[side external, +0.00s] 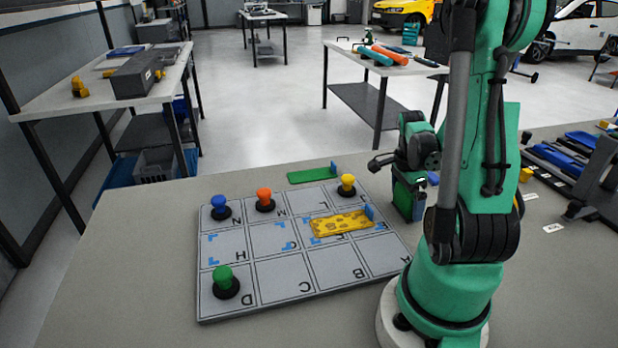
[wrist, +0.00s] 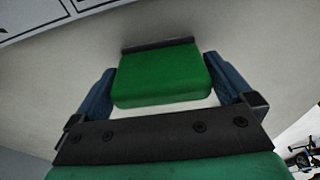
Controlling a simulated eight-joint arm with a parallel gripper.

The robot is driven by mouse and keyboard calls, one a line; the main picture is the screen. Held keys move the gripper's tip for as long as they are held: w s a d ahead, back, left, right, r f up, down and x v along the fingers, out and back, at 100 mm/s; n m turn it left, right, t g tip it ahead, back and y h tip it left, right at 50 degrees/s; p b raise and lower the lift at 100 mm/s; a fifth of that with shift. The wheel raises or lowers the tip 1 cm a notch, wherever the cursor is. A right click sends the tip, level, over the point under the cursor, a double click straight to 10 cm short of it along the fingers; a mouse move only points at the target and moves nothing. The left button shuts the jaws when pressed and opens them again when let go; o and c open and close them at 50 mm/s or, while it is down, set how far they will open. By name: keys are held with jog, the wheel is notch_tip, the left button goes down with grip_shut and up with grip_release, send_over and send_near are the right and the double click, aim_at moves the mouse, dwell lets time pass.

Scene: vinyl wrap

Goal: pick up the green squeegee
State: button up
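The green squeegee, a green block with a dark edge strip, is between the two blue fingers of my gripper (wrist: 160,80) in the wrist view (wrist: 162,76). The fingers appear to press on its left and right sides. In the side external view the squeegee (side external: 408,200) hangs below my gripper (side external: 414,180), beside the right edge of the grid board. Whether its lower edge touches the table is unclear.
The grid board (side external: 283,271) carries blue (side external: 220,206), orange (side external: 265,199), yellow (side external: 347,184) and green (side external: 225,281) knobs and a yellow card (side external: 341,223). A flat green strip (side external: 312,174) lies behind it. Dark racks (side external: 570,165) stand right. The front-left table is clear.

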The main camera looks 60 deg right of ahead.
jog(key=c, duration=0.9)
jog(key=shift+r, duration=0.15)
notch_tip(320, 180, up, 20)
jog(key=shift+f, duration=0.15)
